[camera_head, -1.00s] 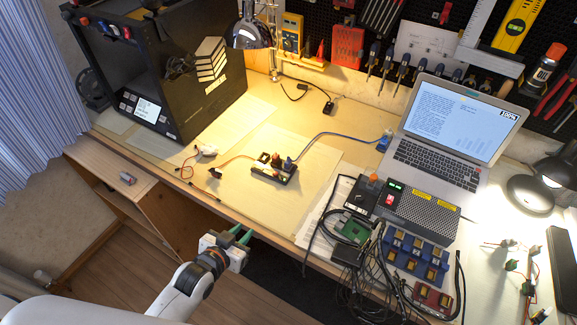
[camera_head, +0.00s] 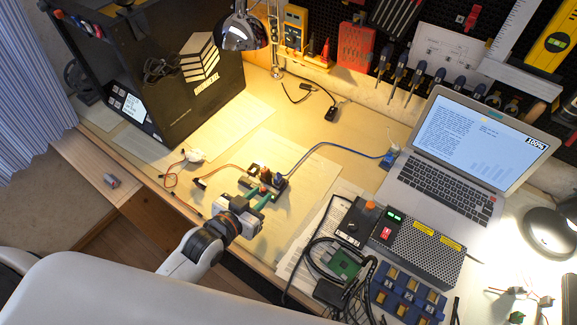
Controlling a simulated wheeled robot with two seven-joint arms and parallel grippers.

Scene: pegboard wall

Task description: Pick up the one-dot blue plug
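A small dark block (camera_head: 246,183) with several plugs sits on the pale mat near the table's front edge. A dark blue plug (camera_head: 279,181) is at the block's right end, where a blue cable runs off. Another blue connector (camera_head: 388,160) is at that cable's far end, beside the laptop. I cannot make out any dots. My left gripper (camera_head: 259,199) reaches over the front edge, its green fingers apart and just in front of the block. Nothing shows between them. They hide part of the block's near side. My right gripper is not in view.
A black machine (camera_head: 195,95) stands at the back left, with a lamp (camera_head: 243,32) beside it. A power supply (camera_head: 418,244), dark cables and a blue rack (camera_head: 408,296) lie right of the mat. A laptop (camera_head: 445,165) is behind them. The mat's middle is clear.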

